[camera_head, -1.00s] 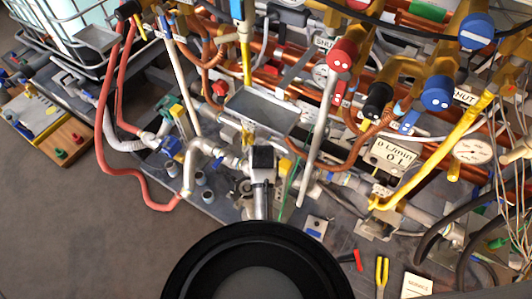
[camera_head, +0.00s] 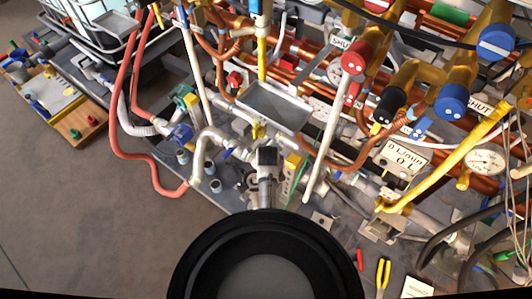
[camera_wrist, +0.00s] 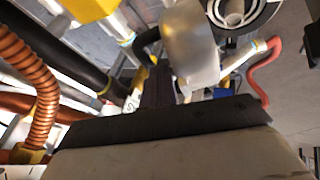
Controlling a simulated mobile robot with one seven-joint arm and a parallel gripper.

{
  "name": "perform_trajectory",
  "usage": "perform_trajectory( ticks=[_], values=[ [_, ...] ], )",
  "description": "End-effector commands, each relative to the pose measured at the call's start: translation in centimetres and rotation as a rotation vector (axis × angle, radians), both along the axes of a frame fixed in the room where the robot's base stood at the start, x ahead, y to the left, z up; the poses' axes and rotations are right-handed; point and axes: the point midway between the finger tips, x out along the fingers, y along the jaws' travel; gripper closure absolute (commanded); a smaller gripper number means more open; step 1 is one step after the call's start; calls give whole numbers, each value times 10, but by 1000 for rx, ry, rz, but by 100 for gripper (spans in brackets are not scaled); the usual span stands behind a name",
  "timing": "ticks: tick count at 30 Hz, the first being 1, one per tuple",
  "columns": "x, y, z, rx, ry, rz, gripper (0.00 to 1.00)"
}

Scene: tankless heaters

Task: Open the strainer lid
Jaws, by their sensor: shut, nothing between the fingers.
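My gripper (camera_head: 266,158) shows in the head view as a dark block at the end of my arm, over the pipework just below a grey tray. Its fingertips are hidden there. In the wrist view the dark fingers (camera_wrist: 157,88) are together and empty, close to the pipes. A pale, rounded, shiny body (camera_wrist: 190,45) stands just beside and beyond them; I cannot tell whether they touch. I cannot pick out the strainer lid for certain in either view.
The grey tray (camera_head: 275,107) and copper pipes crowd the space beyond the gripper. A red hose (camera_head: 118,130) loops at the left. Yellow-handled pliers (camera_head: 382,274) lie at the lower right. Bare floor (camera_head: 70,210) is free at the left.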

Motion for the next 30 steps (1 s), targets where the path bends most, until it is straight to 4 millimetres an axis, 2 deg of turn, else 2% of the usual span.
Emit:
perform_trajectory(
  ticks=[30],
  values=[
    [12,-7,-2,59,81,0,100]
  ],
)
